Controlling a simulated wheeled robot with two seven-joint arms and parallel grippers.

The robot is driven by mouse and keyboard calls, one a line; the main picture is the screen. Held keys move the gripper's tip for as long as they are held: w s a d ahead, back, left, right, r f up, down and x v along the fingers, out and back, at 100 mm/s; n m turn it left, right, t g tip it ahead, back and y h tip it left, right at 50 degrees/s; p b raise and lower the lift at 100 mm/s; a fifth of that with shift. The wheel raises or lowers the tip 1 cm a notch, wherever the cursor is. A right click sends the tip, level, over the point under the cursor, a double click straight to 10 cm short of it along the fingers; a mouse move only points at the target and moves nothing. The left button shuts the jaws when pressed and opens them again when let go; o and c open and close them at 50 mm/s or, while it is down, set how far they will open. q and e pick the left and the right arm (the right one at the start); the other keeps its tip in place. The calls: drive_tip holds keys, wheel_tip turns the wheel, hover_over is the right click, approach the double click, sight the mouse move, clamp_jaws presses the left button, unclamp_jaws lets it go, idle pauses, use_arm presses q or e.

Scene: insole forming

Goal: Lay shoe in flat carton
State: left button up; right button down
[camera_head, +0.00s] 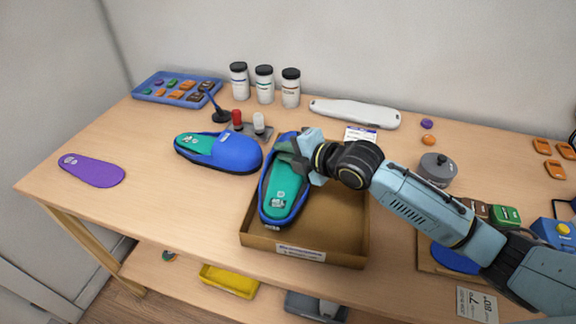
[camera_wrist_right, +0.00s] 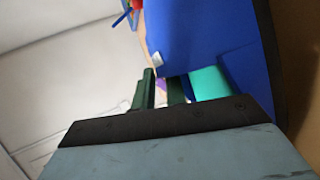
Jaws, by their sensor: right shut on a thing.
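A blue shoe with a teal insole (camera_head: 285,193) is at the left side of the open flat brown carton (camera_head: 335,222), its heel toward the carton's front wall. My right gripper (camera_head: 297,158) is shut on this shoe near its blue upper. The right wrist view shows the blue shoe (camera_wrist_right: 205,35) close up against the gripper fingers (camera_wrist_right: 165,90). Whether the shoe's sole touches the carton floor is hard to tell. A second blue shoe with a green insole (camera_head: 222,150) lies on the table to the left of the carton. My left gripper is not in view.
A purple insole (camera_head: 92,170) lies at the table's left. A grey pot (camera_head: 436,168) is at right. The front-left tabletop is clear.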

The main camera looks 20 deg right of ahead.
sight(276, 161)
wheel_tip(276, 161, down, 4)
drive_tip(key=shift+r, duration=0.2)
drive_tip(key=c, duration=1.4)
unclamp_jaws()
drive_tip(key=shift+c, duration=0.2)
drive_tip(key=v, duration=1.2)
drive_tip(key=shift+p, duration=0.35)
